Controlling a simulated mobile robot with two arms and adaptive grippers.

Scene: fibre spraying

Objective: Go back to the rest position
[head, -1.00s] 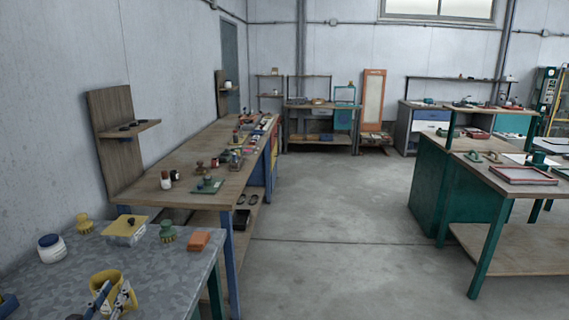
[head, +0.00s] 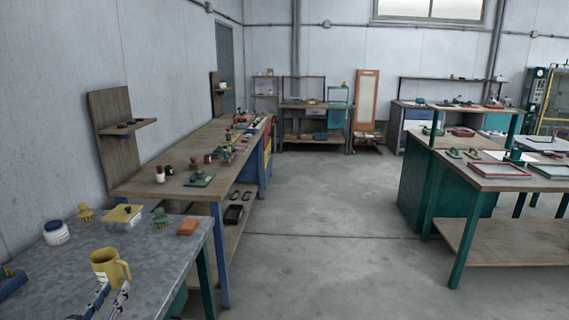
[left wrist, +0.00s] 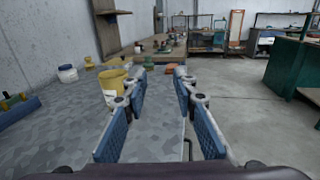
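My left gripper (head: 113,291) is at the bottom left of the head view, low in front of a yellow mug (head: 104,267). In the left wrist view its two blue-padded fingers (left wrist: 161,78) stand apart with nothing between them, so it is open and empty. The mug (left wrist: 111,84) stands upright on the grey mottled table (head: 165,262), beyond and to the left of the fingers. My right gripper is in neither view.
The grey table also bears a white jar with a blue lid (head: 56,232), a yellow-lidded box (head: 122,217), brushes and an orange block (head: 188,227). A long wooden bench (head: 165,183) runs behind. A green workbench (head: 485,185) stands right. Open floor (head: 320,220) lies between.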

